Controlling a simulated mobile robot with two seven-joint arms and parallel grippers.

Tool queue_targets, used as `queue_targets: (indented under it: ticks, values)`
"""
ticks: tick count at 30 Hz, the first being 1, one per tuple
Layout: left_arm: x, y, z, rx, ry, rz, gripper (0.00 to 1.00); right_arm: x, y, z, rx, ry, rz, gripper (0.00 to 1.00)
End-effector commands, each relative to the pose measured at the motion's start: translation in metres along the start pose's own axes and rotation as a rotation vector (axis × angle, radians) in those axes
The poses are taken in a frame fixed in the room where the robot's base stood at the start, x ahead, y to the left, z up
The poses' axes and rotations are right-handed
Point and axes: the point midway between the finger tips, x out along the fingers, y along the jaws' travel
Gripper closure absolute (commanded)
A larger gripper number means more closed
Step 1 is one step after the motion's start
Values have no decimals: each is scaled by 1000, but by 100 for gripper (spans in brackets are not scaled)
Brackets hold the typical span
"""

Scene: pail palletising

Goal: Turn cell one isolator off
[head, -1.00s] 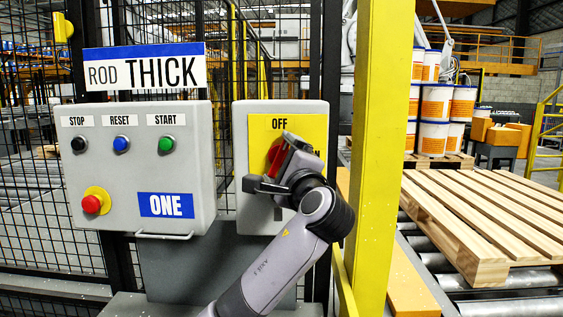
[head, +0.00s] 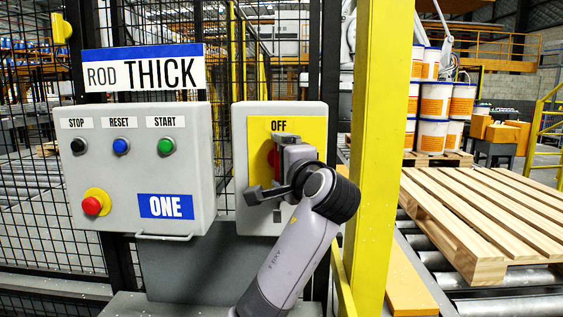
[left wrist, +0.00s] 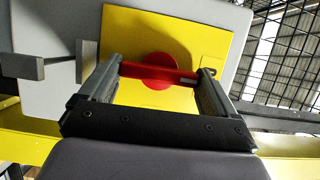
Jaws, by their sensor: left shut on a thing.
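The cell one isolator is a grey box (head: 240,120) with a yellow plate (head: 313,135) marked OFF at the top. Its red rotary handle (head: 272,158) shows only as a sliver behind my gripper in the head view. My left gripper (head: 287,165) is at the front of the plate. In the left wrist view the red handle (left wrist: 150,72) spans between the two fingers of my left gripper (left wrist: 160,82), which is shut on it. The ON label is hidden behind my gripper in the head view. My right gripper is out of view.
Left of the isolator is a grey control box (head: 110,180) marked ONE, with STOP, RESET and START buttons and a red emergency button (head: 92,206). A yellow post (head: 380,150) stands close to the right of my arm. A wooden pallet (head: 480,215) lies beyond on rollers.

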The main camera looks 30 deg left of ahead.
Motion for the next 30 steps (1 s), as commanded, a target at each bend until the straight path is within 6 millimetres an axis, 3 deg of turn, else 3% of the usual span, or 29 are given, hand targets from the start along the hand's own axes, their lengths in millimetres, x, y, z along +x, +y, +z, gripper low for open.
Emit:
queue_targets:
  ticks: [7,8,17,30]
  values:
    - [0,3,0,-5,-1,9,40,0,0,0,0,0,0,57]
    - [0,3,0,-5,-1,9,0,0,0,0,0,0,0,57]
    - [-4,2,0,-3,1,4,0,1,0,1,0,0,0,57]
    - [-66,3,0,-5,2,7,0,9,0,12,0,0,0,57]
